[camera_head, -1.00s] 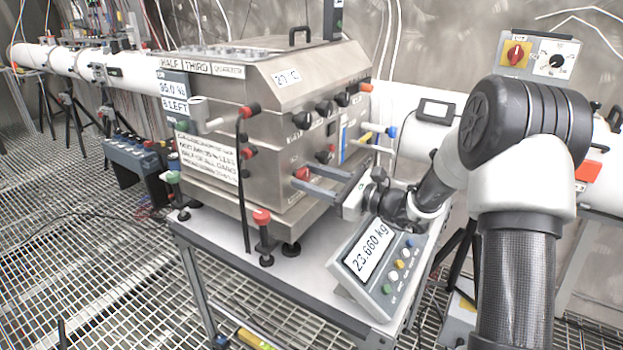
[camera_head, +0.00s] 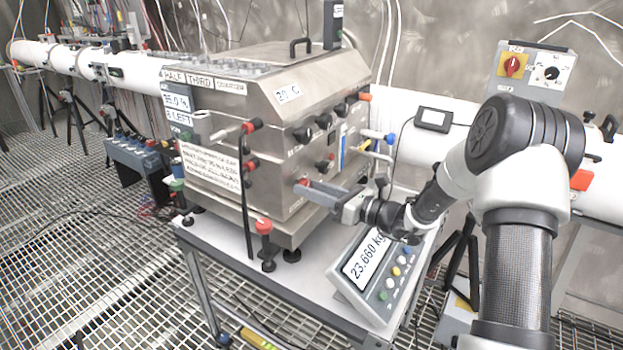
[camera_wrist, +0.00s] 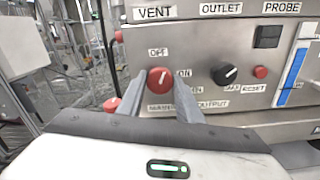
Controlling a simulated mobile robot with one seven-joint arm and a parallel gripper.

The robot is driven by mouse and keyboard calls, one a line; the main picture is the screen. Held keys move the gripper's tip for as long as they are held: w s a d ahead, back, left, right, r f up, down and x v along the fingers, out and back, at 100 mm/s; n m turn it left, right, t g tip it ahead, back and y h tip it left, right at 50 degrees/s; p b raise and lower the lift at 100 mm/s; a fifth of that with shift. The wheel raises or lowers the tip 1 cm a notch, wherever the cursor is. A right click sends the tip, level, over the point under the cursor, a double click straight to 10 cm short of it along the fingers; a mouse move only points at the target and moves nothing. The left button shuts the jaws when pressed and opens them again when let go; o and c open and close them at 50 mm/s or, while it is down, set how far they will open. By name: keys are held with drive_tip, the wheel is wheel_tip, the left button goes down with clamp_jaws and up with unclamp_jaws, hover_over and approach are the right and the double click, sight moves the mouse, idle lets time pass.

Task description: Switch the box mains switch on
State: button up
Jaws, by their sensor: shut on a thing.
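The steel box (camera_head: 275,150) stands on a small table. Its red mains switch (camera_wrist: 160,79) is a round knob with a white pointer line, between OFF above and ON to the right. The line points up and slightly right, nearer OFF than ON. My gripper (camera_wrist: 160,90) has one grey finger on each side of the knob and is shut on it. In the head view, my gripper (camera_head: 310,188) reaches the front panel from the right; the red knob is largely hidden behind the fingers.
Right of the switch are a black output knob (camera_wrist: 225,75) and a red reset button (camera_wrist: 261,72). A scale display (camera_head: 368,262) reading 23.660 kg stands under my arm.

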drive_tip(key=shift+m+p, duration=5.75)
drive_tip(key=shift+m, duration=0.75)
drive_tip(key=o, duration=1)
drive_tip(key=shift+o, duration=0.2)
drive_tip(key=b+v, duration=0.1)
drive_tip(key=v, duration=1.6)
drive_tip(key=shift+d, duration=0.25)
drive_tip(key=shift+s, duration=0.15)
